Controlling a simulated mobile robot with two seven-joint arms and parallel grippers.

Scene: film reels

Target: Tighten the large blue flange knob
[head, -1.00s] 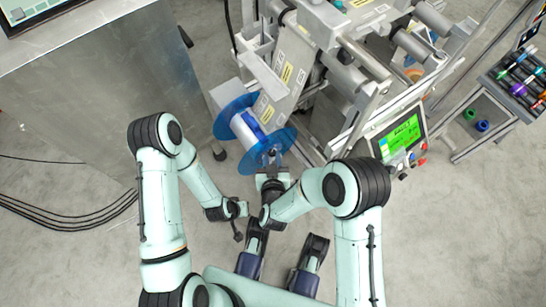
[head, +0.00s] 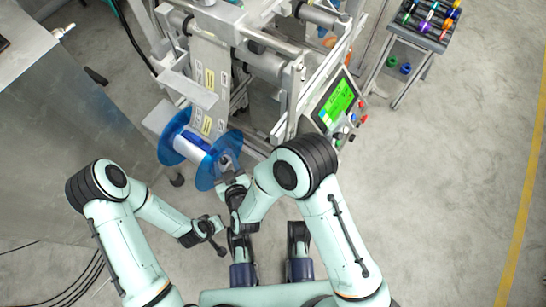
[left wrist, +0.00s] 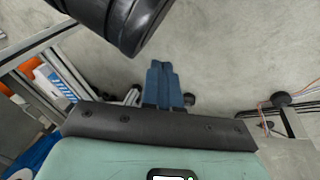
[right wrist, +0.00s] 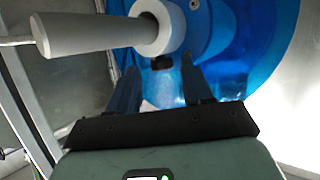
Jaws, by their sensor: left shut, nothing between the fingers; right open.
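The large blue flange (head: 207,172) is a translucent disc at the near end of a white roll on the machine; it fills the upper right of the right wrist view (right wrist: 262,40). A grey knob with a round hub (right wrist: 157,28) and a bar handle (right wrist: 90,36) sits in front of it. My right gripper (right wrist: 160,88) is open, its fingers pointing toward the hub and flange with nothing between them; it also shows close to the flange in the head view (head: 232,180). My left gripper (left wrist: 164,70) is shut and empty, low and left of my right arm.
A second blue flange (head: 174,136) is at the roll's far end. A control panel with a green screen (head: 338,102) stands right of the roll. A grey cabinet (head: 50,120) is at the left. A rack of coloured reels (head: 430,22) is at top right. Floor at right is clear.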

